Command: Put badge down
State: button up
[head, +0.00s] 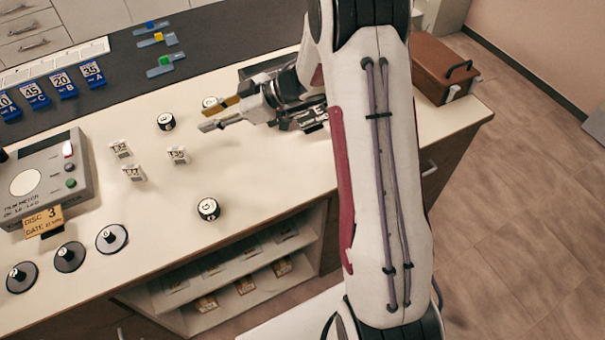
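One finger looks grey and the other amber. A gap shows between them, and I see no badge held there. Whether the amber part is wholly finger is hard to tell at this size.
Black-and-white cylinders stand near my gripper (166,121), behind it (209,102) and in front (208,208). A grey meter (45,178) with a yellow disc card (43,221) is at left. Discs with black knobs (111,238) line the front edge. A brown case (443,70) is at right.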

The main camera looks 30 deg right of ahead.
jog(key=d+r+m+t+h, duration=0.3)
jog(key=d+r+h, duration=0.2)
jog(key=r, duration=0.4)
jog(key=d+r+m+t+h, duration=0.3)
jog(key=d+r+h, duration=0.25)
jog(key=r, duration=0.35)
jog(key=s+d+r+m+g+h, duration=0.1)
jog(key=s+d+r+m, duration=0.1)
jog(key=s, duration=0.3)
jog(key=s+d+r+m+g+h, duration=0.1)
jog(key=s+m+h, duration=0.1)
jog(key=s, duration=0.4)
jog(key=s+a+f+m+g+y, duration=0.1)
jog(key=s+a, duration=0.1)
jog(key=s, duration=0.6)
jog(key=s+a+f+m+g+y, duration=0.1)
jog(key=s+a+f+g, duration=0.1)
jog(key=s, duration=0.7)
jog(key=s+a+f+g+y, duration=0.1)
jog(key=s+a+f, duration=0.1)
jog(key=s, duration=0.6)
jog(key=shift+s+a+f+m+g, duration=0.2)
jog(key=shift+s+a+m+g, duration=0.15)
jog(key=shift+a, duration=0.3)
jog(key=o, duration=0.7)
